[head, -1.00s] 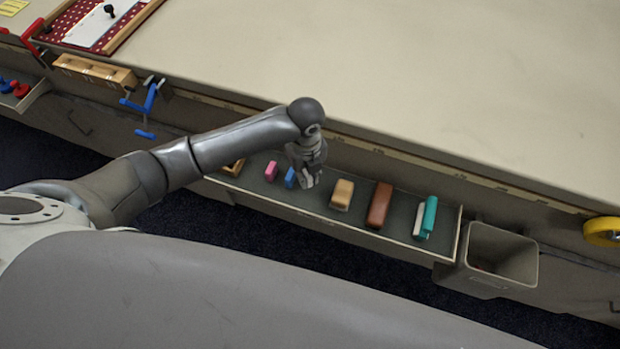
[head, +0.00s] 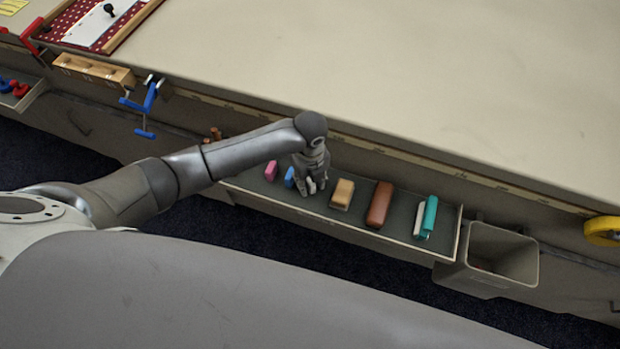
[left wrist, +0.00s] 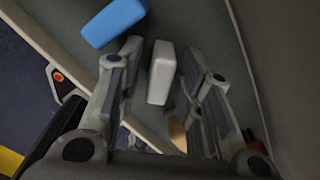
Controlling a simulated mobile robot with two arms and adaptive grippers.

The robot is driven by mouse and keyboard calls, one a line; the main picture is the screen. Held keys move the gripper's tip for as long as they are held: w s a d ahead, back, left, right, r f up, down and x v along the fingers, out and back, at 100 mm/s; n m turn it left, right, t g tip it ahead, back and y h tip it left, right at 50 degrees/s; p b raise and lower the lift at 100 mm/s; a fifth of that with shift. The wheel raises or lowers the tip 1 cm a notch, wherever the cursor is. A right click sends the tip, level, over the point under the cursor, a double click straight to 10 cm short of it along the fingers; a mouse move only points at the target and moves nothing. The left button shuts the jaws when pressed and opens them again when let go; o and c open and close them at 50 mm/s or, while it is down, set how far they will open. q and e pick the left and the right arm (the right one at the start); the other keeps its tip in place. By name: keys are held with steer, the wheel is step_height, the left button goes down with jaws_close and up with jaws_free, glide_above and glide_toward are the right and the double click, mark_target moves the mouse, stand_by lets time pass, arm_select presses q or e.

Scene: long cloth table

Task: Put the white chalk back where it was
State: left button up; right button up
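The white chalk (left wrist: 161,72) lies in the grey tray (head: 400,215) under the table edge, between a blue chalk (left wrist: 114,22) and a tan block (head: 342,194). In the head view only a small bit of the white chalk (head: 311,186) shows between the fingers. My left gripper (head: 311,188) points down into the tray. Its fingers stand on both sides of the white chalk, and in the left wrist view gaps show between it and each finger. My right gripper is not in view.
The tray also holds a pink chalk (head: 271,171), a brown block (head: 379,204) and a teal-and-white item (head: 426,218). A grey bin (head: 500,255) hangs at the tray's right end. The tabletop (head: 420,80) above is mostly clear.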

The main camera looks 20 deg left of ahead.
arm_select(q)
step_height(320, 180, up, 12)
steer(key=shift+r, duration=0.15)
stand_by(0.6)
